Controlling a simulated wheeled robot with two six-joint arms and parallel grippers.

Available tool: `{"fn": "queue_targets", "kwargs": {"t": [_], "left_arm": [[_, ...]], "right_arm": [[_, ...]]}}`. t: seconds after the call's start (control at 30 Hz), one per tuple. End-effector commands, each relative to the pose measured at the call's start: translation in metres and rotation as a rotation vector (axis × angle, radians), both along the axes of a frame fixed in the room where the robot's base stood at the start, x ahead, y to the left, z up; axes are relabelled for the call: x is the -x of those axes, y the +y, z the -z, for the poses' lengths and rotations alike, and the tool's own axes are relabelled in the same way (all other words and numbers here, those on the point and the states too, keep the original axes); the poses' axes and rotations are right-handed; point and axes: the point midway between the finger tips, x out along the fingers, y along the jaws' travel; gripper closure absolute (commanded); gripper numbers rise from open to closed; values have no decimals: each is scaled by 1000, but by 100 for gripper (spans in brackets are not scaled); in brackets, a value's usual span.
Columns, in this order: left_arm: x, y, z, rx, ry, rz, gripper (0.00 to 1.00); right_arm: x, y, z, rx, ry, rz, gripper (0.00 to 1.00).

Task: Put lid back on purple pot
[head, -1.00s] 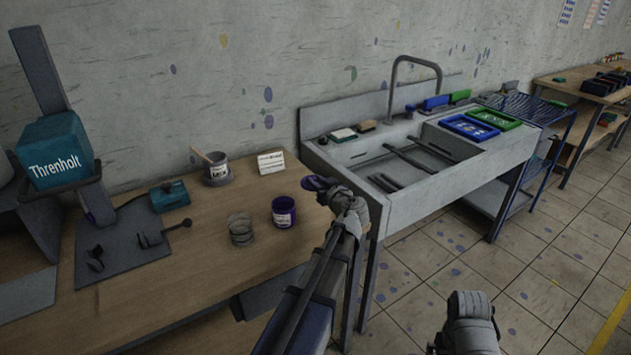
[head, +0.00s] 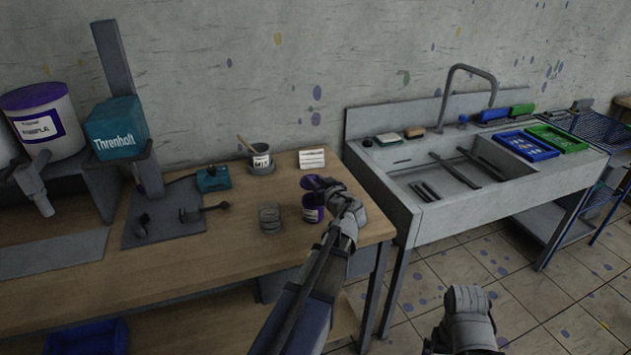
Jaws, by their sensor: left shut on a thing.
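The purple pot (head: 312,214) stands on the wooden bench near its right end, a small pot with a white label and dark purple sides. My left gripper (head: 330,188) is shut on the purple lid (head: 316,183) and holds it tilted, just above the pot in the picture. The lid and gripper hide part of the pot's top, and I cannot tell whether the lid touches the rim. My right gripper (head: 467,312) is low at the front, over the tiled floor and away from the pot. Its fingers do not show clearly.
A stack of clear rings or cups (head: 269,219) stands left of the pot. A grey pot with a stick (head: 261,160) and a white card (head: 312,158) are behind it. The sink (head: 440,219) is to the right. The bench front is clear.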

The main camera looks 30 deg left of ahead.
Motion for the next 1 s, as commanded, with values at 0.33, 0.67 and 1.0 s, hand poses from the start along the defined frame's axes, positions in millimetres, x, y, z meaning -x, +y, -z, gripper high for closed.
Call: {"fn": "queue_targets", "kwargs": {"t": [0.33, 0.67, 1.0], "left_arm": [[0, 0, 35, 0, 0, 0, 100], [0, 0, 55, 0, 0, 0, 100], [0, 0, 55, 0, 0, 0, 100]], "right_arm": [[0, 0, 35, 0, 0, 0, 0], [0, 0, 55, 0, 0, -1, 0], [0, 0, 55, 0, 0, -1, 0]]}}
